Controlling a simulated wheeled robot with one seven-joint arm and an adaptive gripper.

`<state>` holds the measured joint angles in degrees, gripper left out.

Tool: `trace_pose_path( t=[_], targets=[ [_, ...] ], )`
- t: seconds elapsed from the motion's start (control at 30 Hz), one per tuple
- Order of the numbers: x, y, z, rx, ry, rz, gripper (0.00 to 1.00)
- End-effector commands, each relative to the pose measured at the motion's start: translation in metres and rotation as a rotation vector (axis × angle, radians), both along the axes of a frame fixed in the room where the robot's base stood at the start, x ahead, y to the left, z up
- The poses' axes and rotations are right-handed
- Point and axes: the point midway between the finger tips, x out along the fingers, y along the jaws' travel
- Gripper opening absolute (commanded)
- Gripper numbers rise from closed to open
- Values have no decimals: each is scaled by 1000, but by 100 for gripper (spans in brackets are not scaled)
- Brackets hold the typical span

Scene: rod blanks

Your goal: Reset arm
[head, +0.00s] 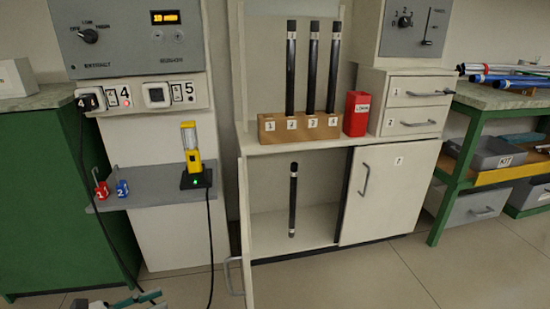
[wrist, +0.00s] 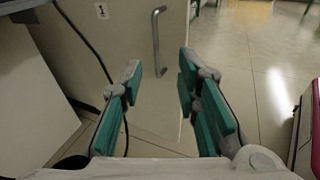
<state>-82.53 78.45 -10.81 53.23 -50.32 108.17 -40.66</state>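My gripper (wrist: 160,78) is open and empty in the wrist view, its green-padded fingers wide apart. In front of it is a pale cabinet door (wrist: 140,25) with a label 1 and a bar handle (wrist: 157,40). Parts of my gripper (head: 138,300) show at the lower left edge of the head view. Three black rods (head: 313,68) stand upright in slots 2, 3 and 4 of the wooden block (head: 300,137); slot 1 is empty. Another black rod (head: 293,200) is upright inside the open cabinet (head: 266,228).
The left cabinet door (head: 246,240) stands swung out; the right door (head: 385,192) is shut. A red box (head: 356,113) is beside the block. A yellow lamp (head: 191,150) and two small padlocks (head: 112,188) are on the grey shelf (head: 145,190). A black cable hangs from it. Floor ahead is clear.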

Motion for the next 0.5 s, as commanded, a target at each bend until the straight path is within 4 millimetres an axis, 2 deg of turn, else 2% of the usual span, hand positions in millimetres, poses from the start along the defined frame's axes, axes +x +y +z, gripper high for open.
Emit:
trace_pose_path(
  t=[0.17, 0.27, 0.4, 0.5],
  targets=[
    [31, -26, 35, 82, 20, -102, 30],
    [50, -49, 60, 146, 32, -179, 30],
    [80, -98, 104, 269, 45, -324, 30],
    [94, -138, 134, 362, 47, -430, 30]
  ],
)
